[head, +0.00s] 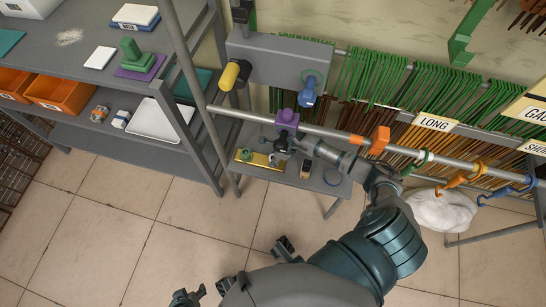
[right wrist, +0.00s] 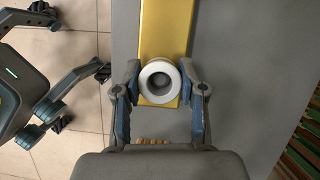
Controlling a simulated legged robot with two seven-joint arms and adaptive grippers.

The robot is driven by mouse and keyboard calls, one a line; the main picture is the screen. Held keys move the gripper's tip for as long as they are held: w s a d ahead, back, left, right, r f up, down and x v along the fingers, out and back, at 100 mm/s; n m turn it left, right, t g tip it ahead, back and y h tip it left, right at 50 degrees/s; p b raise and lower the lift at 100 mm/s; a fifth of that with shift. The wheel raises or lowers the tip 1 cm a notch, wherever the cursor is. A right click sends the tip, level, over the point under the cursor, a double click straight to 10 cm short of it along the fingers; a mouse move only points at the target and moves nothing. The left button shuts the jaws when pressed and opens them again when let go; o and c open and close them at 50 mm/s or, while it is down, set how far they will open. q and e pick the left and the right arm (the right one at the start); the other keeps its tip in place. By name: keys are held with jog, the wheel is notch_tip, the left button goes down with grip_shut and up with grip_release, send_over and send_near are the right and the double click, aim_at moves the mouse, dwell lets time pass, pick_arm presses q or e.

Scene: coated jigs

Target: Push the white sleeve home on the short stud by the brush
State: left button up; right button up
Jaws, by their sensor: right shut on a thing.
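The white sleeve (right wrist: 160,92) is a short ring seen from above in the right wrist view, over the near end of the gold plate (right wrist: 165,30). My right gripper (right wrist: 160,72) has one finger on each side of it and is shut on it. A grey round shows inside its bore; I cannot tell how far down the sleeve sits. In the head view, my right gripper (head: 276,157) is over the right end of the gold plate (head: 259,160) and hides the sleeve and short stud. The brush (head: 306,168) lies just right of the plate.
A green ring (head: 246,155) sits at the plate's left end. A blue ring (head: 333,176) lies on the grey table (head: 318,182). A rail (head: 340,133) with a purple block (head: 287,118) and an orange clamp (head: 379,140) runs behind. The tiled floor in front is open.

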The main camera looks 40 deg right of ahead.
jog(key=shift+f, duration=0.4)
jog(key=o, duration=1.2)
jog(key=shift+r, duration=0.2)
